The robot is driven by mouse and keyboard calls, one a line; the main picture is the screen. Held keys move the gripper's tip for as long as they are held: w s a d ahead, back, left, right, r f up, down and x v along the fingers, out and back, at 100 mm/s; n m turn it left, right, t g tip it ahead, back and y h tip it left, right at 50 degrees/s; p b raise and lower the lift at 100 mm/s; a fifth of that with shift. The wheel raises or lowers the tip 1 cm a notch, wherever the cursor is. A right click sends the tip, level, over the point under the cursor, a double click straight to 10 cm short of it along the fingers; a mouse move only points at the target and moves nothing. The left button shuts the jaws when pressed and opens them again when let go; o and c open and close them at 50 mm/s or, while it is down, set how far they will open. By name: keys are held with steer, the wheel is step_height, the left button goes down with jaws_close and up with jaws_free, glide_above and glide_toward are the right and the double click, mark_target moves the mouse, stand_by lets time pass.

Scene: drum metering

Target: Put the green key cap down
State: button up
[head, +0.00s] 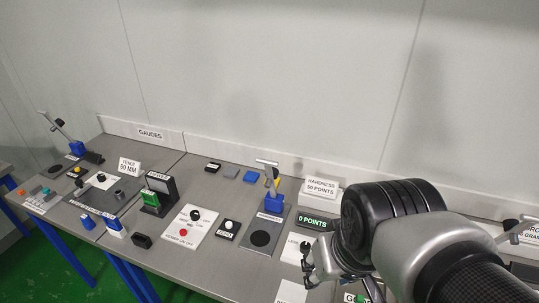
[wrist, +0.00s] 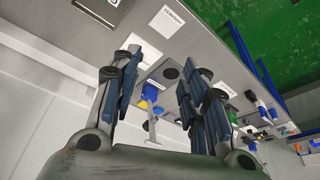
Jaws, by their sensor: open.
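My gripper (head: 309,265) is at the lower middle of the head view, over the grey bench beside a white labelled pad (head: 294,250). In the wrist view its two fingers (wrist: 160,85) stand well apart, with nothing held between them. I cannot make out the green key cap for certain in either view. A small green patch shows at the bottom edge of the head view, mostly hidden by my arm, beside a label partly reading "GO". I cannot tell whether it is the cap.
Another white pad (head: 291,292) lies near the front. My arm covers the right side.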

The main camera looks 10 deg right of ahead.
steer(key=shift+n+t, duration=0.3)
steer(key=shift+n, duration=0.2)
steer(key=s+a, duration=0.1)
steer(key=s+a+r, duration=0.1)
steer(key=s, duration=0.1)
steer(key=shift+a+r, duration=0.1)
steer(key=shift+r, duration=0.05)
steer(key=shift+f+b, duration=0.55)
steer(key=shift+b, duration=0.05)
steer(key=shift+c, duration=0.5)
steer(key=shift+a, duration=0.1)
steer(key=shift+c, duration=0.4)
